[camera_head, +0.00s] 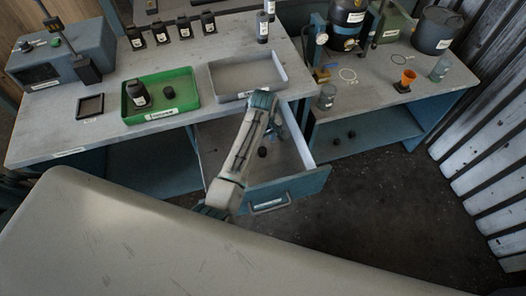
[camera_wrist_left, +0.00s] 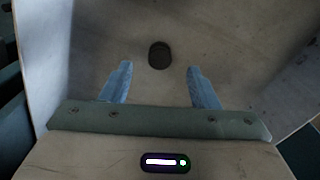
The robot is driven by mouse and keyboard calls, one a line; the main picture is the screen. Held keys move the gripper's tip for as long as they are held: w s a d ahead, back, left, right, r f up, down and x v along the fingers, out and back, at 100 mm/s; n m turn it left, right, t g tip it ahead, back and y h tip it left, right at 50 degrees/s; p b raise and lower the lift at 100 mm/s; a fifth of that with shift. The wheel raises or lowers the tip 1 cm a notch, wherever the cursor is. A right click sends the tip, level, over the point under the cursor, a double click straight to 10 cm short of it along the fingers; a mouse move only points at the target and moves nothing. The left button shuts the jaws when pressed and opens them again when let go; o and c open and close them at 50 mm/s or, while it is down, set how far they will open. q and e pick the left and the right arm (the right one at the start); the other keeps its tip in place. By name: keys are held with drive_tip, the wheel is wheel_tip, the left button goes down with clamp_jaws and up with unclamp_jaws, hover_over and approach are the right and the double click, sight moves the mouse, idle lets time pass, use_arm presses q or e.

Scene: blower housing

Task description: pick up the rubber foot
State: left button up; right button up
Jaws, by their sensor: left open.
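A small round black rubber foot (camera_head: 262,152) lies on the floor of the open drawer (camera_head: 312,178). In the left wrist view the rubber foot (camera_wrist_left: 159,55) sits beyond the fingertips, roughly centred between them. My left gripper (camera_wrist_left: 158,72) is open and empty, with its two pale blue fingers on either side of the gap. In the head view my left gripper (camera_head: 276,124) is over the drawer, partly hidden by my arm. My right gripper is not in view.
The drawer walls enclose the left gripper's space. Two small dark round things (camera_head: 344,138) lie on the right bench's lower shelf.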

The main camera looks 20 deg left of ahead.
sight(263, 151)
use_arm(q)
drive_tip(key=shift+f, duration=0.45)
drive_tip(key=shift+a+f, duration=0.15)
drive_tip(key=shift+f, duration=0.1)
wheel_tip(263, 151, down, 4)
drive_tip(key=shift+f+p, duration=0.1)
drive_tip(key=shift+p, duration=0.55)
drive_tip(key=shift+f, duration=0.4)
drive_tip(key=c, duration=1)
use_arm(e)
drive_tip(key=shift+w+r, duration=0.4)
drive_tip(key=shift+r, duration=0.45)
